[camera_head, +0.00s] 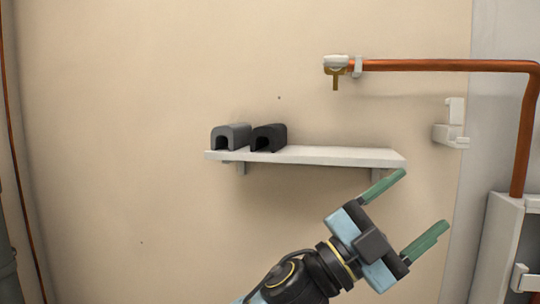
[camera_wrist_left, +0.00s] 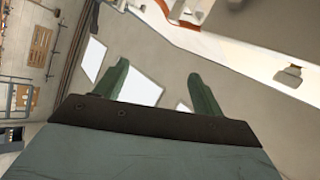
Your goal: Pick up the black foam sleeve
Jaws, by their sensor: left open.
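The black foam sleeve (camera_head: 268,138) sits on a white wall shelf (camera_head: 340,156), near the shelf's left half. It is arch-shaped with an opening at its front end. A grey foam sleeve (camera_head: 231,137) of like shape stands just left of it. My left gripper (camera_head: 405,210) is open and empty, below and to the right of the shelf's right end, well apart from both sleeves. Its green fingers also show in the left wrist view (camera_wrist_left: 160,85) with nothing between them. The sleeves cannot be made out in the wrist view. My right gripper is not in view.
A copper pipe (camera_head: 440,66) runs along the wall above the shelf, then bends down at the right. A brass valve (camera_head: 336,77) hangs at its left end. A white bracket (camera_head: 452,125) is on the wall. The shelf's right half is bare.

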